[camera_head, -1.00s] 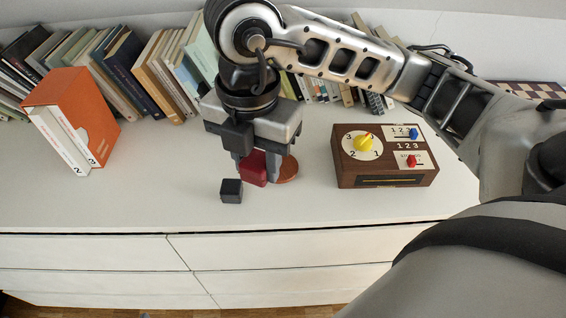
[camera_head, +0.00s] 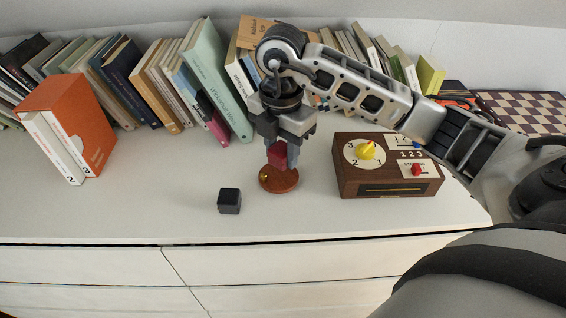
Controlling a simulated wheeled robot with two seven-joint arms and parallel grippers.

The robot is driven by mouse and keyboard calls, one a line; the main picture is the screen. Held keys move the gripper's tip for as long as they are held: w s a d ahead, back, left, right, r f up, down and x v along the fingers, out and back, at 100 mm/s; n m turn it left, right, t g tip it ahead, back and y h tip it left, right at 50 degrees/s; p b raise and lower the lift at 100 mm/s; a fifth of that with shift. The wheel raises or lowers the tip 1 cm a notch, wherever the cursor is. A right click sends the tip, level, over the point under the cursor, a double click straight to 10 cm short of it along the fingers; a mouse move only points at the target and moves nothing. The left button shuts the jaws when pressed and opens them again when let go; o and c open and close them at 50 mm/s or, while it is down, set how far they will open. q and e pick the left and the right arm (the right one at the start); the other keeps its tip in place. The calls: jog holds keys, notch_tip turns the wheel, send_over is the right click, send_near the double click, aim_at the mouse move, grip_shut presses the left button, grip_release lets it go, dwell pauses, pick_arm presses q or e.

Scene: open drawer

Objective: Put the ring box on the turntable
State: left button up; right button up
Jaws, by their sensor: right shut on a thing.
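My right gripper (camera_head: 278,152) is shut on a small red ring box (camera_head: 277,157) and points down. The box is over the far part of the turntable (camera_head: 279,182), a round reddish-brown disc with a small yellow spot near its left edge. I cannot tell whether the box touches the disc. A small black cube (camera_head: 229,201) sits on the white top, left of and nearer than the turntable. My left gripper is not in view.
A brown wooden box with dials (camera_head: 388,190) stands right of the turntable. An orange slipcase with white books (camera_head: 82,125) stands at the left. A row of books (camera_head: 205,70) lines the back. The white top (camera_head: 130,205) is clear between slipcase and cube.

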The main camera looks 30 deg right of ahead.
aim_at(283, 163)
jog(key=shift+w+d+f, duration=0.25)
jog(key=shift+d+f, duration=0.05)
jog(key=shift+f, duration=0.2)
notch_tip(283, 163, down, 3)
jog(key=shift+f, duration=0.1)
jog(key=shift+w, duration=0.1)
jog(key=shift+f, duration=0.2)
jog(key=o, duration=1)
jog(key=shift+c, duration=0.2)
